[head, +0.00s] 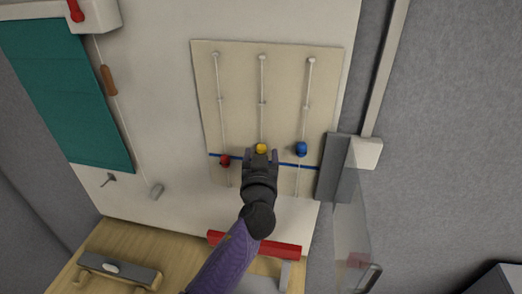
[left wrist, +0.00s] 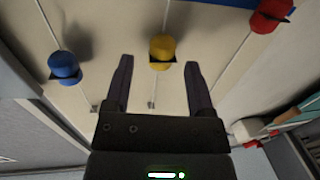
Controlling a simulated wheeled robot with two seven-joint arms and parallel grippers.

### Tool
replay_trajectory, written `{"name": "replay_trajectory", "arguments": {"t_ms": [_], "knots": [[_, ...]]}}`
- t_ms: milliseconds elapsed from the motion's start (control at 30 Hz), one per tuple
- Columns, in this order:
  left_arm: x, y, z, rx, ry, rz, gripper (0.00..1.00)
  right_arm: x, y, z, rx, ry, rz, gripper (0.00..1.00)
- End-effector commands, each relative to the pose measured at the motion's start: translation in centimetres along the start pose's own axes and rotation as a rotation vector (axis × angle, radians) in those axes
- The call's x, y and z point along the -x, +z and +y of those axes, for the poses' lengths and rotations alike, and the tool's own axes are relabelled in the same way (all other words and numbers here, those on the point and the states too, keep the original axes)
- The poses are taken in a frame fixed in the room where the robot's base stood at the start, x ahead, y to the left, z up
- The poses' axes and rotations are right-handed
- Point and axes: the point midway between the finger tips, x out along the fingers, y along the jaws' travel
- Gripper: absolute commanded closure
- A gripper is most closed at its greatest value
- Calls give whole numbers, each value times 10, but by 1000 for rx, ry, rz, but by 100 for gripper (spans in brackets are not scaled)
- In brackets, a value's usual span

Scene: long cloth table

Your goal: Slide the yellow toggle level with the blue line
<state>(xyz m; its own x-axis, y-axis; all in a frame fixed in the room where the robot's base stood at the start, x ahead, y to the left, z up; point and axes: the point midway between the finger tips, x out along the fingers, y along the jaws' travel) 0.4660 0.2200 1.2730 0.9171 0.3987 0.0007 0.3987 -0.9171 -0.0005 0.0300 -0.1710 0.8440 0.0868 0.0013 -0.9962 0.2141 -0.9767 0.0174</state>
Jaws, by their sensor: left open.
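The yellow toggle (head: 261,148) sits on the middle vertical track of the beige board (head: 233,75). In the head view it appears a little above the blue line (head: 295,165), which crosses the board's lower part. My left gripper (head: 261,155) reaches up from below, hiding the line's middle and the track there. In the left wrist view, the yellow toggle (left wrist: 162,48) shows between and slightly beyond the tips of the open left gripper (left wrist: 158,65), with gaps on both sides. The blue line (left wrist: 220,3) shows at that view's top edge. My right gripper is not in view.
A red toggle (head: 225,161) on the left track is near the blue line. A blue toggle (head: 301,149) on the right track is above it. A grey box (head: 335,168) borders the board's lower right; a red bar (head: 280,247) lies below.

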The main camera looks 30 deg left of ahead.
Motion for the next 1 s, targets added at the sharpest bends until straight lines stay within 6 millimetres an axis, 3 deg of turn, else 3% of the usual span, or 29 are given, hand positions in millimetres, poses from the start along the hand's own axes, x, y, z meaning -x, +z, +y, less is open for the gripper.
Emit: {"name": "replay_trajectory", "arguments": {"t_ms": [133, 367, 467, 700, 1000], "knots": [[-11, 0, 0, 0, -1, -1, 30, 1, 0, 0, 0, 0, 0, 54], [-12, 0, 0, 1, -1, -1, 30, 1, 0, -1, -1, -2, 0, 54], [-12, 0, 0, 1, -1, -1, 47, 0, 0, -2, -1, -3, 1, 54], [-12, 1, 0, 0, -1, -2, 97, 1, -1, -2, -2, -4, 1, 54], [-12, 1, 0, 0, -1, -2, 100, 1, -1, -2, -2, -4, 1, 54]]}}
